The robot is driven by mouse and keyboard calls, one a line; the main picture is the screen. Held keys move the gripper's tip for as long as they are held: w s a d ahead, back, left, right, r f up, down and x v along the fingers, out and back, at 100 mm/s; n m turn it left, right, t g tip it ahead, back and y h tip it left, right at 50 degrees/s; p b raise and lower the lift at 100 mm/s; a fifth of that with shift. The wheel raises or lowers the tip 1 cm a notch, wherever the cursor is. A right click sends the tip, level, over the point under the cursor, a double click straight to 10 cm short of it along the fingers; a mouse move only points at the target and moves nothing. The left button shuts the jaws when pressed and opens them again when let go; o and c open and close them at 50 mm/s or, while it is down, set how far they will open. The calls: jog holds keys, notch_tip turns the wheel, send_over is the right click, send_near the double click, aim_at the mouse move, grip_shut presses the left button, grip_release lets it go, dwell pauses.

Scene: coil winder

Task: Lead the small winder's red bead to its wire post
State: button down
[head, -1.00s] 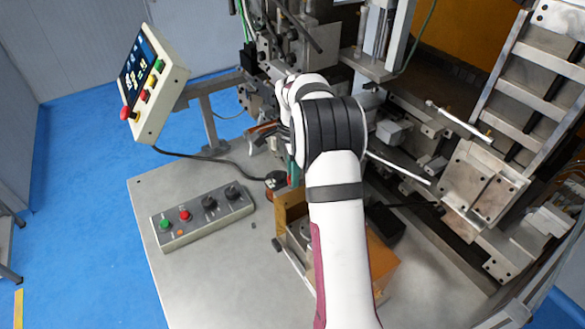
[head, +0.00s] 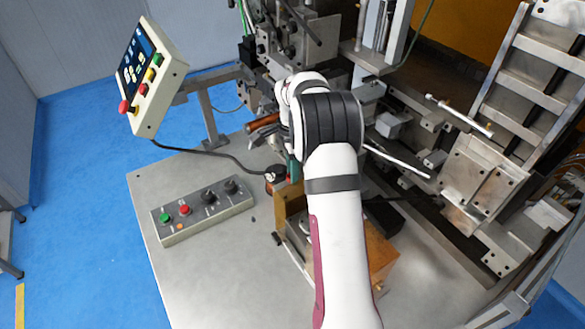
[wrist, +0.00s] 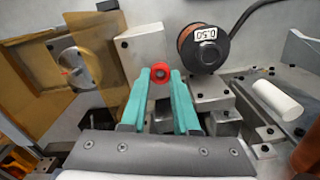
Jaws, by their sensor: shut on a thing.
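The red bead (wrist: 160,69), a small ring with a dark centre, sits between the tips of my gripper's teal fingers in the wrist view. My gripper (wrist: 160,76) is shut on it. A metal block (wrist: 142,52) stands just behind and left of the bead. The small winder's round metal disc (wrist: 75,66) is at the left behind amber panels. In the head view my arm hides the bead and most of my gripper; only a bit of teal finger (head: 294,170) shows. I cannot pick out the wire post with certainty in either view.
A copper wire spool marked 0.50 (wrist: 203,48) stands right of the bead, close by. A white cylinder (wrist: 278,100) lies further right. In the head view, a button box (head: 202,211) sits on the open grey table; larger machinery (head: 480,175) stands at right.

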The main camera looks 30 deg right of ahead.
jog(key=shift+f, duration=0.25)
jog(key=c, duration=0.6)
grip_release()
notch_tip(320, 180, up, 16)
jog(key=shift+f, duration=0.1)
